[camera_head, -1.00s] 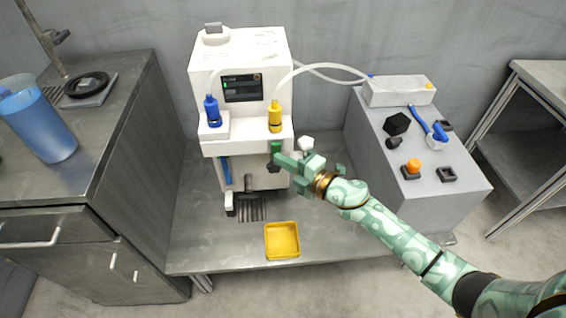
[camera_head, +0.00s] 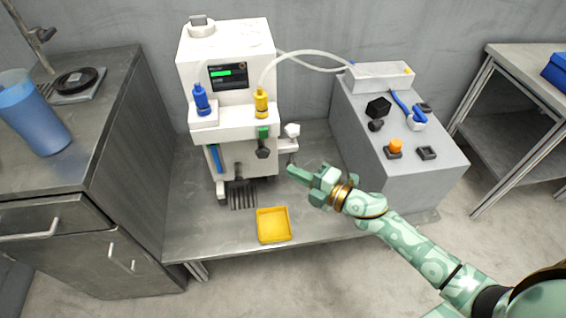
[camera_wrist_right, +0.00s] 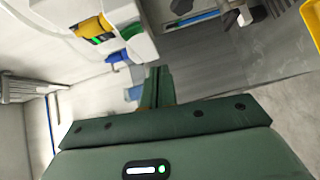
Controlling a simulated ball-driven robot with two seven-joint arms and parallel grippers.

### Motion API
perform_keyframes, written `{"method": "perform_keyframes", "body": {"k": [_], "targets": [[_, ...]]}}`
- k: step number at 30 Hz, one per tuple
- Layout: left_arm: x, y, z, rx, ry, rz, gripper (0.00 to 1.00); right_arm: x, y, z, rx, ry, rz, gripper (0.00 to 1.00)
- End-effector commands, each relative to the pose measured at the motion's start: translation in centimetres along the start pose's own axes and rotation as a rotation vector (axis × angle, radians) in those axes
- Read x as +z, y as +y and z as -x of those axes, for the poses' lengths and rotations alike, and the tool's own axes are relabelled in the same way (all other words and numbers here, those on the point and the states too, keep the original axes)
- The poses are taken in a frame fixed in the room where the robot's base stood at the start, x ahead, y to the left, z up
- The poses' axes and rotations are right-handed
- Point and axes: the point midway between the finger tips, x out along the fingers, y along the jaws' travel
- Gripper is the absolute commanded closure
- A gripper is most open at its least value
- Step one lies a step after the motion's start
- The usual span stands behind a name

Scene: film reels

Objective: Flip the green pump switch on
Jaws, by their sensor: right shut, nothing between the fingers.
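The green switch (camera_head: 263,133) is a small green block on the front of the white machine (camera_head: 228,70), just under the yellow-capped bottle (camera_head: 261,103). A dark knob-like part (camera_head: 263,150) hangs below it. I cannot tell the switch's position for sure. The machine's screen (camera_head: 228,76) shows a bright green bar. My right gripper (camera_head: 293,172) is shut and empty, to the right of and below the switch, apart from it. In the right wrist view its closed fingers (camera_wrist_right: 158,86) point toward the machine's lower front. My left gripper is not in view.
A yellow tray (camera_head: 273,225) sits on the metal table in front of the machine. A grey cabinet (camera_head: 425,160) with an orange button and dark knobs stands to the right. A counter with a blue jug (camera_head: 35,115) is at left. A white hose arches to the cabinet.

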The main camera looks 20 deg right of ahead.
Motion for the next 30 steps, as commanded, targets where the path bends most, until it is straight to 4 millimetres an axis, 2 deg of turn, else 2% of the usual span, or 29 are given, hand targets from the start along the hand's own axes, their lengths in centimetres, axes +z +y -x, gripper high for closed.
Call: {"method": "perform_keyframes", "body": {"k": [3,8,26,28,30], "targets": [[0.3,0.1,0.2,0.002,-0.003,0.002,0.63,0.0,-0.2,1.6,0.000,0.000,0.000,1.00],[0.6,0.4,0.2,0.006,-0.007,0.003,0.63,0.1,-0.5,2.7,0.001,0.000,0.000,1.00],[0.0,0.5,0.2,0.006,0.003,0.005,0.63,0.1,-0.6,2.8,-0.001,-0.003,-0.009,1.00],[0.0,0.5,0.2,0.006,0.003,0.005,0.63,1.1,-1.0,2.9,-0.013,-0.053,-0.055,1.00],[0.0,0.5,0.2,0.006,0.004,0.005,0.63,3.1,-3.4,3.6,-0.055,-0.141,-0.152,1.00]]}}
